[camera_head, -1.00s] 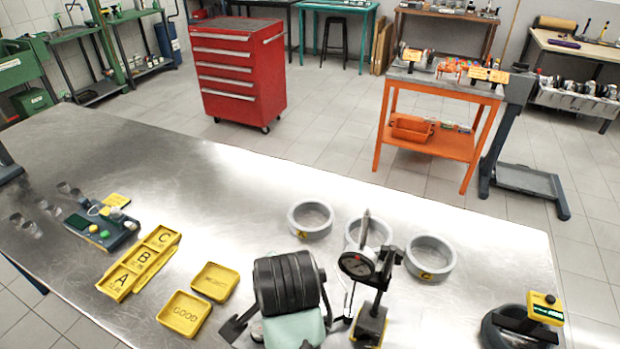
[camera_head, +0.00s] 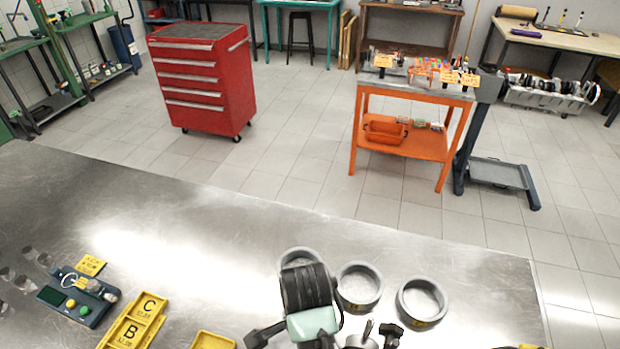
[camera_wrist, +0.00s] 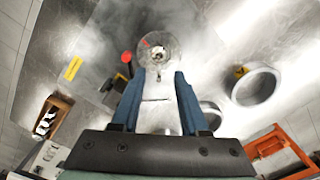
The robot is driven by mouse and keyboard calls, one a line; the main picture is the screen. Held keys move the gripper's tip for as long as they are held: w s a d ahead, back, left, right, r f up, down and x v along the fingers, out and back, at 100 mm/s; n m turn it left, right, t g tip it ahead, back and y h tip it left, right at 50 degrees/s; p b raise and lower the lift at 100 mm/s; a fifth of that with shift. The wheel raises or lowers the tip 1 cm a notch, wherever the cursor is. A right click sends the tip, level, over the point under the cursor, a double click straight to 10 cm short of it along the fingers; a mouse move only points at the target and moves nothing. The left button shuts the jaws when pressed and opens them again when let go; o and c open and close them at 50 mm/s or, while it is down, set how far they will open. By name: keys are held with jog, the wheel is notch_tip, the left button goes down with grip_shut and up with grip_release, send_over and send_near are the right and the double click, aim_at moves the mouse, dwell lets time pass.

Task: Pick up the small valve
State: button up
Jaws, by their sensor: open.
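I cannot pick out the small valve for certain in either view. My gripper (camera_wrist: 158,74) is open in the wrist view, with two blue fingers apart and nothing seen between their tips. A clear round object (camera_wrist: 157,50) lies just beyond the fingertips, with a small unclear detail in it. A red round knob (camera_wrist: 127,57) is to its left. In the head view, my arm's black and mint links stand over the table's near edge and hide part of it; the fingers are not clear there.
Grey rings (camera_head: 359,288) stand on the metal table (camera_head: 250,235). Lettered yellow trays (camera_head: 140,318) and a dark device with buttons (camera_head: 78,296) are at the left. Clear cups (camera_head: 8,275) are at the far left. An orange cart (camera_head: 400,140) and red cabinet (camera_head: 200,85) stand beyond.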

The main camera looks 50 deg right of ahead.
jog(key=f, duration=0.3)
jog(key=shift+w+d, duration=0.2)
jog(key=shift+w, duration=0.1)
jog(key=shift+f, duration=0.25)
jog(key=shift+s+a+f+p, duration=0.1)
jog(key=shift+s+f+p, duration=0.3)
jog(key=shift+p, duration=0.15)
notch_tip(320, 180, down, 4)
jog(key=shift+s+f+p, duration=0.1)
jog(key=shift+f+p, duration=0.1)
jog(key=shift+p, duration=0.3)
grip_shut()
